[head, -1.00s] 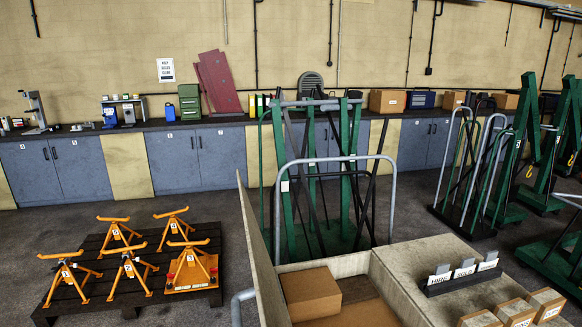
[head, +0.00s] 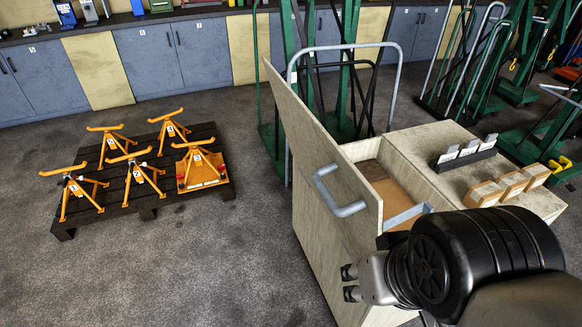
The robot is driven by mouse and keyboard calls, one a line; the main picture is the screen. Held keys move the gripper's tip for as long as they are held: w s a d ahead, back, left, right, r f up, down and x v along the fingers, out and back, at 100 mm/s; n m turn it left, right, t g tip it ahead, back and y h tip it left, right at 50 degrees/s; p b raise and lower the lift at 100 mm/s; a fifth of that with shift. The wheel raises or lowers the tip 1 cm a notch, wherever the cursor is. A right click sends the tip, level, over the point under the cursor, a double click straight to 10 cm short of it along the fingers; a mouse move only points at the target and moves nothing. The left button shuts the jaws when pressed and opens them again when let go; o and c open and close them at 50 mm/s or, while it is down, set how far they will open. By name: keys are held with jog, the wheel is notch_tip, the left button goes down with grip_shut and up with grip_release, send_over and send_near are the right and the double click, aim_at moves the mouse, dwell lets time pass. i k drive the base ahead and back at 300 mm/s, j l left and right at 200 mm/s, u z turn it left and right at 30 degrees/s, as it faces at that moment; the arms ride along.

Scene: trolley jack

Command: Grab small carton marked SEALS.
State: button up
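Three small brown cartons stand in a row on the pale top of the bench-like box: a left one (head: 482,194), a middle one (head: 512,183) and a right one (head: 537,174). Their front labels are too small or turned away to read, so I cannot tell which is marked SEALS. My gripper (head: 350,283) is at the lower middle, in front of the box's side and well left of and nearer than the cartons. Its two fingers point left with a gap between them, and nothing is held.
A dark card holder (head: 463,158) stands behind the small cartons. Orange stands sit on a black pallet (head: 148,215) at left. Floor between is clear.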

aim_at(486, 194)
jog(key=z, duration=1.5)
jog(key=i+l+u, duration=0.25)
jog(key=u, duration=0.15)
jog(key=i+l+u, duration=0.8)
jog(key=i+l, duration=0.15)
jog(key=l, duration=0.2)
jog(key=i+l, duration=0.1)
jog(key=l, duration=0.25)
jog(key=i+l, duration=0.15)
jog(key=l, duration=0.2)
jog(key=i+l, duration=0.1)
jog(key=l, duration=0.25)
jog(key=i+j+u, duration=0.05)
